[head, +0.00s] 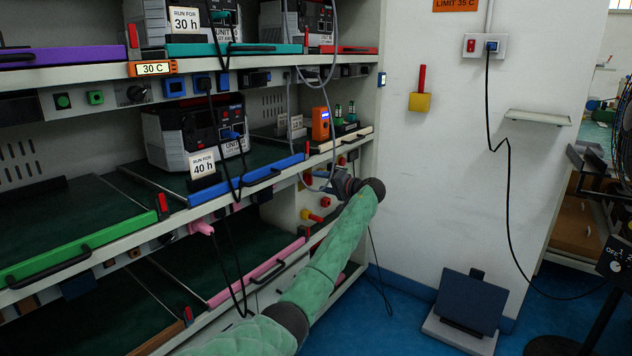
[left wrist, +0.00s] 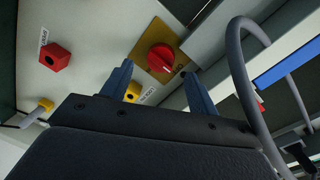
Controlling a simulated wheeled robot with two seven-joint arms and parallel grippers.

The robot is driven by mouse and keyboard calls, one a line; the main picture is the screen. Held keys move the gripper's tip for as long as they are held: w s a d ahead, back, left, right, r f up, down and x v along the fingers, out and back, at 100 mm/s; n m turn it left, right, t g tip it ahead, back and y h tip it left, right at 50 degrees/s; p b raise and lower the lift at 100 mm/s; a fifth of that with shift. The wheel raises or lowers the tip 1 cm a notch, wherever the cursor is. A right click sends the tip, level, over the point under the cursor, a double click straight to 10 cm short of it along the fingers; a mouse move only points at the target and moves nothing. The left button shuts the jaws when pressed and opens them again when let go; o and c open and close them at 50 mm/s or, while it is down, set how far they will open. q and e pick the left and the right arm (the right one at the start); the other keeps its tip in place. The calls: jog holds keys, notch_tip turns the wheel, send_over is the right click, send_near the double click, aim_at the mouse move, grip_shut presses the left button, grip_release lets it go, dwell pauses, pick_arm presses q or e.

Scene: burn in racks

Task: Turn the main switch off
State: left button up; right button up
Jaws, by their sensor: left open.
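The main switch (left wrist: 161,58) is a red rotary knob on a square yellow plate on a pale panel, in the left wrist view. A pale line marks the knob's face. My left gripper (left wrist: 158,72) is open; its two blue-grey fingers point at the panel, with the knob between and beyond their tips. I see no contact. In the head view my left gripper (head: 342,184) is at the rack's right end post, mostly hidden by my own wrist. I cannot make out the main switch there. My right gripper is not in view.
A grey cable (left wrist: 240,75) loops close beside the gripper. Rack shelves hold units, including one on the blue-edged shelf (head: 247,182). Floor right of the rack is partly clear.

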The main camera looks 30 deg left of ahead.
pick_arm(q)
jog(key=shift+s+d+r, duration=0.1)
jog(key=shift+s+d, duration=0.1)
jog(key=shift+d, duration=1.55)
jog(key=shift+w, duration=0.1)
